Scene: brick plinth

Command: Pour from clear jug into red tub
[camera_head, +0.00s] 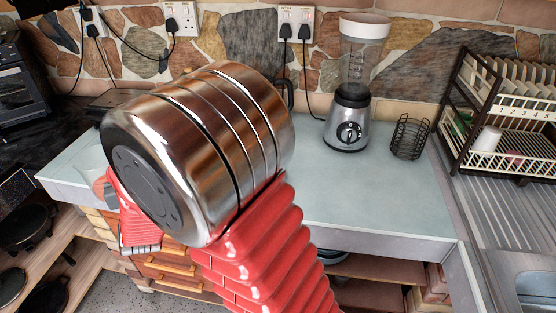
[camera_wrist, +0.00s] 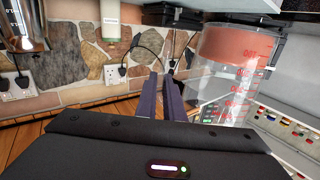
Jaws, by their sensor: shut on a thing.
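The clear jug (camera_wrist: 228,85) shows on the right of the wrist view, with red measuring marks and orange-red liquid toward the top of that picture. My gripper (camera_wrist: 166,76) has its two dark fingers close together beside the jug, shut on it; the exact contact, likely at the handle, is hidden. In the head view only a pale edge of the jug (camera_head: 90,160) shows at the left, behind my arm. My arm hides the gripper there.
A blender (camera_head: 348,115) stands at the back of the pale worktop (camera_head: 375,200), with a black wire holder (camera_head: 409,136) beside it. A dish rack (camera_head: 500,135) is at right. Sockets with cables are on the stone wall. The worktop in front of the blender is clear.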

